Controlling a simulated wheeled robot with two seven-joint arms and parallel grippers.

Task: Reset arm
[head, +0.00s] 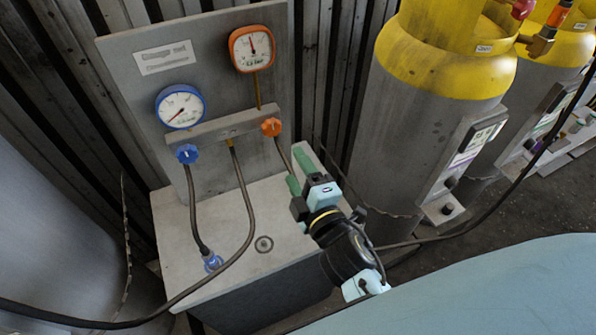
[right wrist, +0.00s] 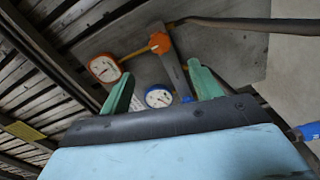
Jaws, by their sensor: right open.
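My right gripper (head: 298,172) is open, with green fingertips, above the right part of the grey bench top. Nothing shows between its fingers, which also appear in the right wrist view (right wrist: 162,86). It is apart from the orange knob (head: 270,126), which is up and to its left in the head view. The right wrist view shows the orange-rimmed gauge (right wrist: 103,69), the orange knob (right wrist: 159,43) and the blue-rimmed gauge (right wrist: 158,96) beyond the fingers. My left gripper is not in view.
A grey panel (head: 128,95) carries the blue gauge (head: 180,107), orange gauge (head: 252,49) and blue knob (head: 187,154). A hose ends at a blue fitting (head: 213,262) on the bench (head: 180,240). Yellow-topped cylinders (head: 405,130) stand at right. A dark hose crosses the foreground.

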